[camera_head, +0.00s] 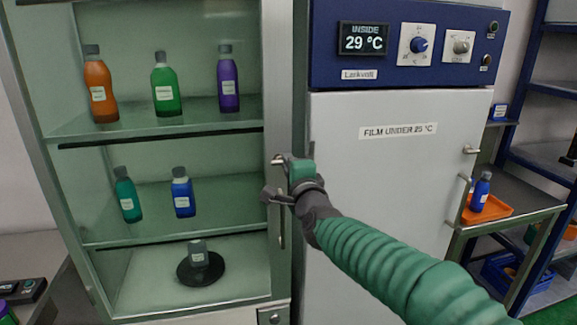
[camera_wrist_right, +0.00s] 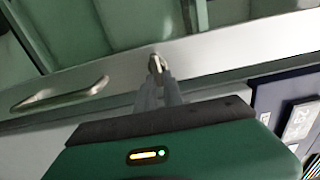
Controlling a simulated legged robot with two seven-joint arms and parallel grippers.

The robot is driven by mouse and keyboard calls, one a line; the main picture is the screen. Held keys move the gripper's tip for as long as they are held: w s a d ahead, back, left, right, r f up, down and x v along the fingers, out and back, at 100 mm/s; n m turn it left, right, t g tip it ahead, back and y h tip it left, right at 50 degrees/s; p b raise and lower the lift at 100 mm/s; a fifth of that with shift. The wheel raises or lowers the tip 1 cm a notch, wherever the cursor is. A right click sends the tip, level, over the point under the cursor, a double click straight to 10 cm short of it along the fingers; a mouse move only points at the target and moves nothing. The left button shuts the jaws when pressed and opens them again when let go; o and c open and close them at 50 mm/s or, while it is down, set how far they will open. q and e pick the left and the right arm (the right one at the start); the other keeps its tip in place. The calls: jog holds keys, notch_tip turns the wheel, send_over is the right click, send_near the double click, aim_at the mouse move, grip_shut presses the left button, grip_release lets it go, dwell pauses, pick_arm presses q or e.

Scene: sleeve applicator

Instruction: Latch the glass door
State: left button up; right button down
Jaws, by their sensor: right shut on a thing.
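The glass door (camera_head: 215,145) of the cabinet covers its shelves and looks closed against the frame; I cannot tell if a small gap is left. A small metal latch (camera_head: 277,160) sits on the right stile of the door, above a vertical bar handle (camera_head: 281,230). My right gripper (camera_head: 280,177) is at the latch, shut on it, and partly hides it. In the right wrist view, the fingers (camera_wrist_right: 162,88) meet the latch (camera_wrist_right: 156,62), and the handle (camera_wrist_right: 60,95) lies to the left, apart from them. My left gripper is not in view.
Several coloured bottles stand on the shelves behind the glass, with a grey one on a black disc (camera_head: 200,270) below. A white oven (camera_head: 380,190) with a blue control panel (camera_head: 400,75) stands to the right. An orange tray (camera_head: 485,208) is on a side shelf.

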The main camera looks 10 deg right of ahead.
jog(key=c, duration=1.5)
grip_release()
jog(key=shift+w+d+f, duration=0.1)
jog(key=shift+w+f, duration=0.05)
jog(key=shift+f, duration=0.05)
jog(key=s+b, duration=0.1)
jog(key=s, duration=0.4)
jog(key=s+d+b, duration=0.1)
jog(key=s+b, duration=0.1)
jog(key=s, duration=0.4)
jog(key=s+d+b, duration=0.1)
jog(key=s+b, duration=0.1)
jog(key=s, duration=0.3)
jog(key=shift+s, duration=0.4)
